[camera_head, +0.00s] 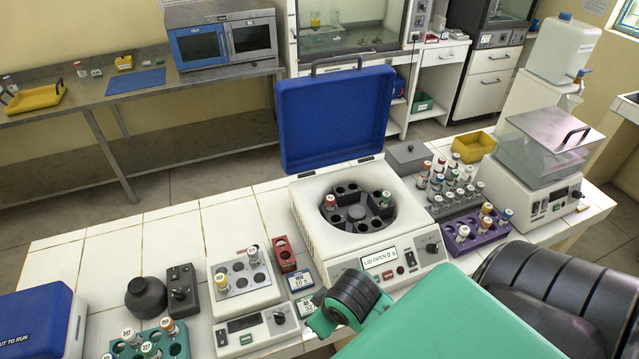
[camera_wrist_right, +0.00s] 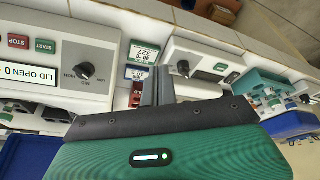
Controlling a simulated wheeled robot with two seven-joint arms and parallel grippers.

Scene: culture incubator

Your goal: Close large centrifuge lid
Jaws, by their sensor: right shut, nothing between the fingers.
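The large centrifuge (camera_head: 312,228) is a white box in the middle of the bench in the head view. Its blue lid (camera_head: 335,115) stands raised at the back, with a dark handle (camera_head: 336,64) on its top edge. The open bowl shows a dark rotor (camera_head: 356,213) with a few capped tubes. The front display (camera_head: 380,258) reads "LID OPEN 0 s"; it also shows at the left of the right wrist view (camera_wrist_right: 28,76). My right gripper (camera_wrist_right: 157,80) is shut and empty, near the centrifuge's front panel, apart from the lid. My left gripper is not in view.
A tube rack (camera_head: 455,195), a purple rack (camera_head: 477,231) and a clear-lidded machine (camera_head: 545,150) stand right of the centrifuge. A small white device (camera_head: 245,290), a red rack (camera_head: 284,254) and a teal rack (camera_head: 150,343) stand left. Bare tiles (camera_head: 120,245) lie at the left.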

